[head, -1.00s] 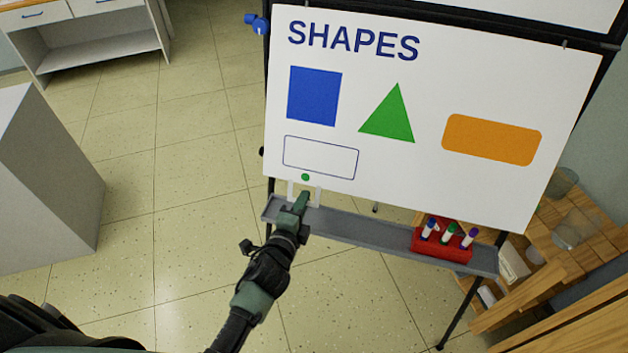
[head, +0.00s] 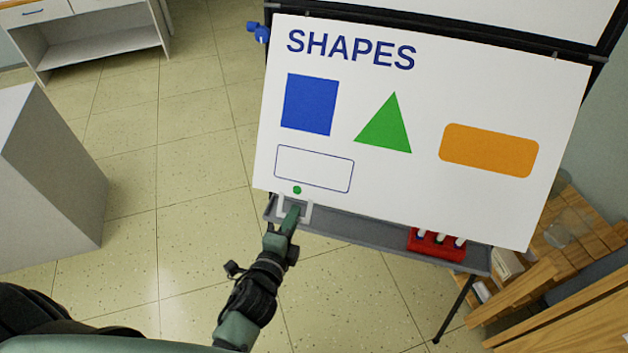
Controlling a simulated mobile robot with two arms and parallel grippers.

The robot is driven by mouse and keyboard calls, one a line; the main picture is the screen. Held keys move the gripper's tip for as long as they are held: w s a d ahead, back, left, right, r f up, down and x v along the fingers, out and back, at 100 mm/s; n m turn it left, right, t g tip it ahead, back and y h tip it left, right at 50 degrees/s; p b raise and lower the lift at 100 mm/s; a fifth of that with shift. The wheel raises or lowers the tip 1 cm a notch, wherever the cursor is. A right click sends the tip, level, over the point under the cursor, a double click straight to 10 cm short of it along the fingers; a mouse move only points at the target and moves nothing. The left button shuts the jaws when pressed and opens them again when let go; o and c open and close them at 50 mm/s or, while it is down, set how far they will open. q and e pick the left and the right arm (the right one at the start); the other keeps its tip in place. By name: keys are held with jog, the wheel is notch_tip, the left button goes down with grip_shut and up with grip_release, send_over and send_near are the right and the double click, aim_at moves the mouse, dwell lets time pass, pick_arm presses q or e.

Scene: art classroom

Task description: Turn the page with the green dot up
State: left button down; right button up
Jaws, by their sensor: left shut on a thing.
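The white SHAPES page (head: 405,185) hangs on a dark easel. It shows a blue square, a green triangle, an orange rounded bar and an empty outlined box. The green dot (head: 297,190) is near its lower left edge. A white loop-like tab (head: 308,212) sticks out below the dot. My left gripper (head: 290,212) is at this tab and shut on it; the fingertips are partly hidden. The page's lower edge stands out from the easel, in front of part of the tray. My right gripper is not in view.
A grey tray (head: 365,235) runs below the page and carries a red marker holder (head: 436,245), partly covered by the page. A blue knob (head: 259,33) is at the easel's upper left. Wooden furniture stands at right, a grey block (head: 50,180) at left. Floor between is clear.

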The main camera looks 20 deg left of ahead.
pick_arm(q)
jog(key=shift+r, duration=0.3)
jog(key=s+r+p, duration=0.4)
jog(key=s+r, duration=0.2)
jog(key=s, duration=0.1)
jog(key=shift+p, duration=0.35)
jog(key=shift+w+r, duration=0.1)
dwell(0.4)
jog(key=s+r+p, duration=0.5)
jog(key=r, duration=0.2)
jog(key=shift+s+r, duration=0.15)
jog(key=shift+s, duration=0.2)
jog(key=shift+a, duration=0.1)
dwell(0.3)
